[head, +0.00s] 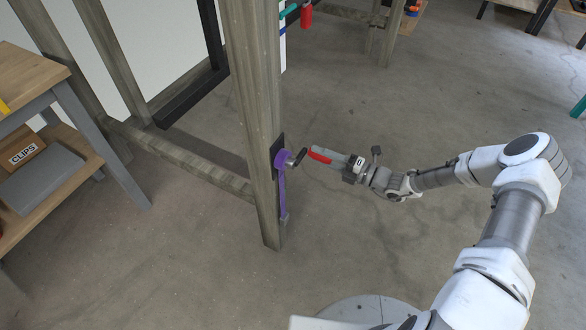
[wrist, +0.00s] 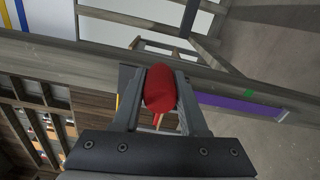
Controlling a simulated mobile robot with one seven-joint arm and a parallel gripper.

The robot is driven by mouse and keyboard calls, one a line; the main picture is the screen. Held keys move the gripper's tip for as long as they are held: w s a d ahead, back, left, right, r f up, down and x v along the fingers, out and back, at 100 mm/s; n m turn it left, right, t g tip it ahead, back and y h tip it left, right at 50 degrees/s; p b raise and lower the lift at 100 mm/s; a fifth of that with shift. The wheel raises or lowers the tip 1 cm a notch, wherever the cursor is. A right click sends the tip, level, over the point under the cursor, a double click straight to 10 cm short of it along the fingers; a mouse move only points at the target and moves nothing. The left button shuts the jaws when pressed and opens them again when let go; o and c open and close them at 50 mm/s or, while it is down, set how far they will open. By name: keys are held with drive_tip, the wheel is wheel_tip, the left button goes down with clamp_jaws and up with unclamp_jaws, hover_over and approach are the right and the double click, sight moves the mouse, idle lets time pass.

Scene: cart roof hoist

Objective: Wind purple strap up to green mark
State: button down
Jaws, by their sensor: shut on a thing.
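The purple strap (head: 283,195) hangs down the side of a wooden post from a small winch (head: 283,158) with a dark crank arm (head: 299,157). In the wrist view the strap (wrist: 240,106) runs along the post, with a pale piece at its right end. The green mark (wrist: 248,93) is on the post beside the strap, short of that end; I cannot make it out in the head view. My gripper (head: 316,155) is at the crank. In the wrist view my gripper (wrist: 160,92) is shut on the red crank handle (wrist: 160,88), which hides most of the winch.
The wooden post (head: 253,90) joins a low wooden rail (head: 180,160) on its left. A workbench (head: 40,80) with a clips box (head: 24,152) on its lower shelf stands at the left. The floor (head: 400,245) around my arm is clear.

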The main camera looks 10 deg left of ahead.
drive_tip(key=shift+s+a+r, duration=0.1)
drive_tip(key=shift+s, duration=0.05)
drive_tip(key=r+p, duration=0.2)
drive_tip(key=s+r+p, duration=0.1)
drive_tip(key=p, duration=0.1)
drive_tip(key=shift+s+a+r, duration=0.1)
drive_tip(key=shift+a+r, duration=0.1)
drive_tip(key=shift+r, duration=0.2)
drive_tip(key=shift+s+f, duration=0.1)
drive_tip(key=shift+f, duration=0.05)
drive_tip(key=s+r+p, duration=0.1)
drive_tip(key=s+a+r+p, duration=0.1)
drive_tip(key=s+p, duration=0.1)
drive_tip(key=shift+a, duration=0.1)
drive_tip(key=shift+r, duration=0.1)
